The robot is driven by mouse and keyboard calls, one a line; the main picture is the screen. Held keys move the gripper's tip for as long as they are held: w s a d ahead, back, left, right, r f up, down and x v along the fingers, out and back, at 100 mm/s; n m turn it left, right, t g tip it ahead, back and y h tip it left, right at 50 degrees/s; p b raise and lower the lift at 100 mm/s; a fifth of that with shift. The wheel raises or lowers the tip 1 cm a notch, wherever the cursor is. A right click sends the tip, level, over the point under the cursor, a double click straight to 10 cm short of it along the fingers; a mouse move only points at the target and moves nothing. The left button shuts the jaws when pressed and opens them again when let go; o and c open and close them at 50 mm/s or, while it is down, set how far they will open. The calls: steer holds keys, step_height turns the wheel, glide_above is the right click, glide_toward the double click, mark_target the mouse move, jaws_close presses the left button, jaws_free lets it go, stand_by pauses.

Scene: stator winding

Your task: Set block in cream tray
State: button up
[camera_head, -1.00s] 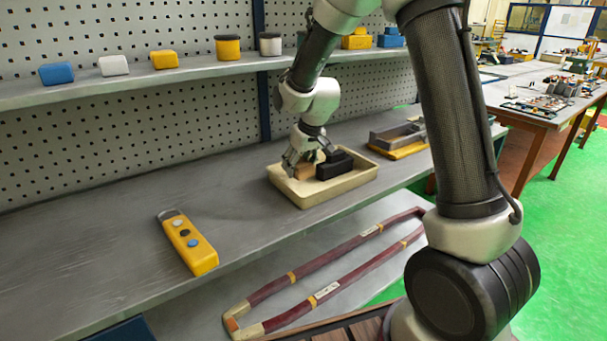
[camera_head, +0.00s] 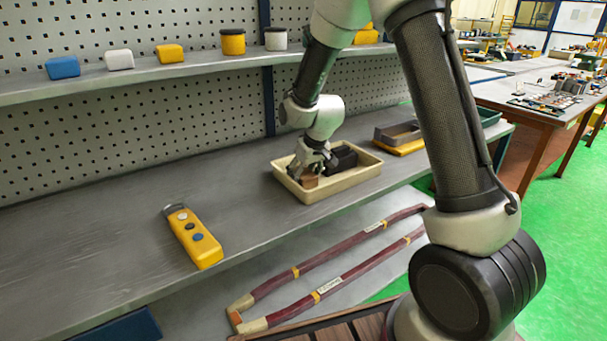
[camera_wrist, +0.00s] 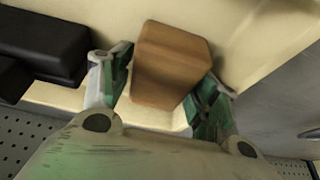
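The brown block (camera_wrist: 172,65) is between the two green-padded fingers of my gripper (camera_wrist: 165,85) in the wrist view. The right pad meets its side; contact at the left pad is hard to make out. In the head view the block (camera_head: 309,181) is inside the cream tray (camera_head: 335,188), towards its front left corner. My gripper (camera_head: 312,170) reaches down over the tray from above. Whether the block rests on the tray floor is hard to tell. The tray's pale floor and wall (camera_wrist: 60,97) also show in the wrist view.
A black block (camera_head: 343,157) lies in the tray beside my gripper and also shows in the wrist view (camera_wrist: 45,45). A grey and yellow fixture (camera_head: 400,138) stands to the right. A yellow control box (camera_head: 193,236) lies left on the grey bench (camera_head: 110,225).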

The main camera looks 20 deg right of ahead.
steer(key=shift+r, duration=0.1)
steer(key=v, duration=1.2)
steer(key=s+d+r+m, duration=0.1)
steer(key=s+d+r, duration=0.35)
steer(key=s, duration=0.25)
steer(key=s+d+r+m, duration=0.1)
steer(key=s+d+r, duration=0.35)
steer(key=s, duration=0.25)
steer(key=s+d+r, duration=0.1)
steer(key=s+d, duration=0.1)
steer(key=s, duration=0.6)
steer(key=s+d+r+m+h, duration=0.1)
steer(key=s, duration=0.7)
steer(key=shift+d+m, duration=0.3)
steer(key=shift+d, duration=0.1)
